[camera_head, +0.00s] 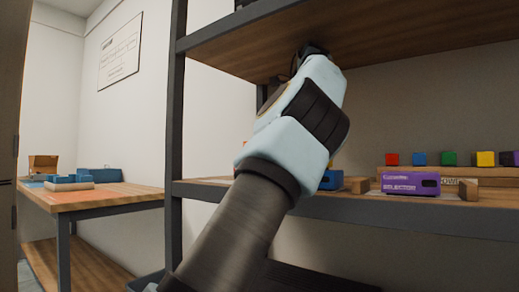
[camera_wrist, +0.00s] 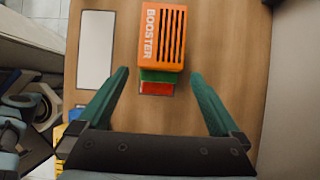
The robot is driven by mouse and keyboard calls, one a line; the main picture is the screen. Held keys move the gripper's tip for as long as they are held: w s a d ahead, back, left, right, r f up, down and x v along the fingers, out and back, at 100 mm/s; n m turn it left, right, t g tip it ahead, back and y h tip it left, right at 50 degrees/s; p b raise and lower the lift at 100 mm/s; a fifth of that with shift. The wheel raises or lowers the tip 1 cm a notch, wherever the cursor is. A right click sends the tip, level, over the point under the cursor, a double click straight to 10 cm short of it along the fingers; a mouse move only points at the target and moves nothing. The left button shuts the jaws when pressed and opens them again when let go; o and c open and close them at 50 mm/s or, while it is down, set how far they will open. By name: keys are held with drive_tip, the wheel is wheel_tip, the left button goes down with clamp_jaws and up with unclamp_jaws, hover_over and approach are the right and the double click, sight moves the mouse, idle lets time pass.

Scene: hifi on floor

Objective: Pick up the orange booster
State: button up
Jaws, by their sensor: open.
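The orange booster (camera_wrist: 163,38) is a block with dark slots and white "BOOSTER" lettering. It shows at the top middle of the wrist view, on a wooden surface. My gripper (camera_wrist: 157,78) is open, its two green fingers apart, pointing towards the booster. The booster lies just beyond the fingertips and is not held. A green block (camera_wrist: 158,76) and a red block (camera_wrist: 157,89) sit at its near end, between the fingers. I cannot make out the booster in the head view, where my arm covers part of the shelf.
A purple box (camera_head: 410,183) and several small coloured cubes stand on the shelf (camera_head: 350,207) at right. An upper shelf board (camera_head: 400,40) hangs above. A table (camera_head: 110,197) with blue items stands at left. A white panel (camera_wrist: 96,50) lies left of the booster.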

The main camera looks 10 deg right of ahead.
drive_tip(key=w+a, duration=0.1)
drive_tip(key=w+a+f, duration=0.1)
drive_tip(key=w+a, duration=0.1)
drive_tip(key=shift+w+a+b, duration=0.2)
drive_tip(key=shift+w+b, duration=0.1)
drive_tip(key=shift+w+a+f, duration=0.1)
drive_tip(key=c, duration=1.5)
